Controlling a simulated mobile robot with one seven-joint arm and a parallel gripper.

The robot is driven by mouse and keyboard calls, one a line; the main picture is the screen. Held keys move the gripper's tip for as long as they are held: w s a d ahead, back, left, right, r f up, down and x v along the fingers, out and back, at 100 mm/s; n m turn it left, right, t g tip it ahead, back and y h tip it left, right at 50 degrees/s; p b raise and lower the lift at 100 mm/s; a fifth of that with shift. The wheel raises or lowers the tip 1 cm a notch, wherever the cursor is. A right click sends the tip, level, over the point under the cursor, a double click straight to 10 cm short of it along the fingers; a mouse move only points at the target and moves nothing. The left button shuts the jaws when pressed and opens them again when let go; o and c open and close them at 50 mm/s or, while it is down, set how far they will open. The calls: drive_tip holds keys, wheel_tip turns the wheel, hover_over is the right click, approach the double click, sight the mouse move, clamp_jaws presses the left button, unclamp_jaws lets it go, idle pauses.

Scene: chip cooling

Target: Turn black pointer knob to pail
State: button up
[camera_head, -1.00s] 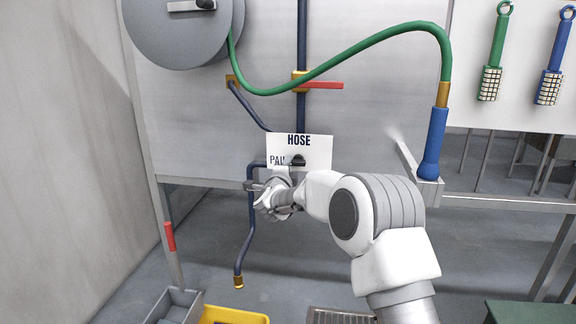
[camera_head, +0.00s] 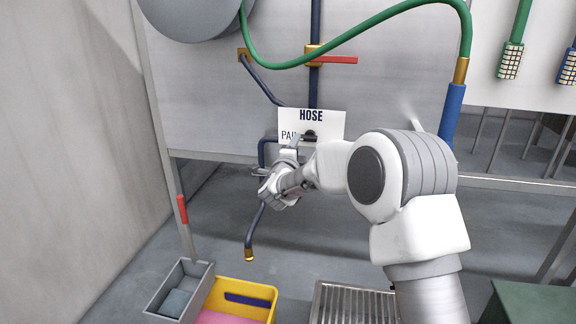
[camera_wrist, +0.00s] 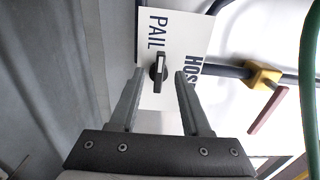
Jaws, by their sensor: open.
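The black pointer knob (camera_wrist: 158,73) sits on a white plate (camera_head: 336,127) lettered HOSE at the top and PAIL at the left. In the wrist view its long axis and white line run toward the word PAIL. In the head view the knob (camera_head: 309,135) looks dark and flat, partly behind my gripper. My gripper (camera_head: 292,147) is at the plate's lower left. In the wrist view my gripper (camera_wrist: 159,72) is open, with one finger on each side of the knob and visible gaps. Its depth relative to the knob is unclear.
A blue pipe with a brass end (camera_head: 249,254) hangs below the plate. A yellow pail (camera_head: 262,290) and a grey bin (camera_head: 165,290) stand on the floor. A red-handled valve (camera_head: 335,60) and a green hose (camera_head: 380,25) are above. A floor grate (camera_head: 352,302) lies lower right.

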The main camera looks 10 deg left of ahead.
drive_tip(key=s, duration=1.2)
drive_tip(key=shift+s+a+p, duration=0.2)
drive_tip(key=shift+p, duration=0.25)
drive_tip(key=s+d+r+n+g+y, duration=0.45)
drive_tip(key=s+d+r+n, duration=0.25)
drive_tip(key=s+d+n, duration=0.3)
drive_tip(key=s+d+f+n+g+h, duration=0.2)
drive_tip(key=s+d+f+n+g, duration=0.15)
drive_tip(key=s+d, duration=0.65)
drive_tip(key=s+d+f+n+g+h, duration=0.2)
drive_tip(key=s+d+n+g, duration=0.3)
drive_tip(key=s, duration=0.9)
wheel_tip(320, 180, up, 18)
drive_tip(key=d+p, duration=0.1)
drive_tip(key=p, duration=1.7)
drive_tip(key=shift+s+t+p, duration=0.3)
drive_tip(key=shift+s+p, duration=0.05)
drive_tip(key=shift+s, duration=0.05)
